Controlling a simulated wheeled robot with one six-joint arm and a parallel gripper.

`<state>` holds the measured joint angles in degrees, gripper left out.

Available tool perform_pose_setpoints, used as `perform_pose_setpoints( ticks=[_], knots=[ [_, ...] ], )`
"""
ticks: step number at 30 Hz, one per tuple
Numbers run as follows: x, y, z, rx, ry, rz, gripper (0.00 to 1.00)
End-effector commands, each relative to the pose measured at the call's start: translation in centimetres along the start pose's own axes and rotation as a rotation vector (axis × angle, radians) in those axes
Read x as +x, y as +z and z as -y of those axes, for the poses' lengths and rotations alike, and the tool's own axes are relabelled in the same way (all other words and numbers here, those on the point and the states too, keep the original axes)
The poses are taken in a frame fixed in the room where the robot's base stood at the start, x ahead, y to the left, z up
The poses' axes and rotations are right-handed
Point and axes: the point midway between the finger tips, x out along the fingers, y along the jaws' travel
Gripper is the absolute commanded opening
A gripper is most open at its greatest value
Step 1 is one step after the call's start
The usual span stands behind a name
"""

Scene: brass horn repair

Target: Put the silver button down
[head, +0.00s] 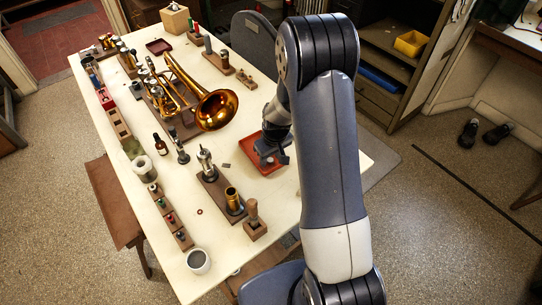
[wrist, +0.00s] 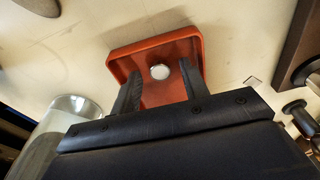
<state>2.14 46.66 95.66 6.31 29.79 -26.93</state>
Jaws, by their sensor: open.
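A small round silver button (wrist: 160,71) lies in a shallow red-orange tray (wrist: 190,46). In the wrist view my gripper (wrist: 158,76) is open, its two dark fingers reaching over the tray with the button between and just beyond their tips. I cannot tell exactly how high the fingers are above the tray floor. In the head view the same tray (head: 252,163) sits on the right side of the white table, and my gripper (head: 270,154) is over it. The button is hidden there by my arm.
A brass trumpet (head: 215,108) lies on a stand left of the tray. Wooden valve holders (head: 213,187), a brown bottle (head: 160,145) and a white mug (head: 198,261) stand on the table (head: 240,265). A glass jar (wrist: 78,108) is near my gripper in the wrist view.

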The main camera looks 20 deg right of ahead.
Motion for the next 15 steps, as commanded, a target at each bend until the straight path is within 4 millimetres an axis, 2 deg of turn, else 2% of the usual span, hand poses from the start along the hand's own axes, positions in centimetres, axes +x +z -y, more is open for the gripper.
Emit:
perform_pose_setpoints(
  ticks=[5, 15],
  knots=[
    [-1.7, -0.1, 0.0, 0.000, 0.001, -0.003, 0.43],
    [-8.2, -0.1, 0.0, -0.001, 0.002, -0.005, 0.43]
  ],
)
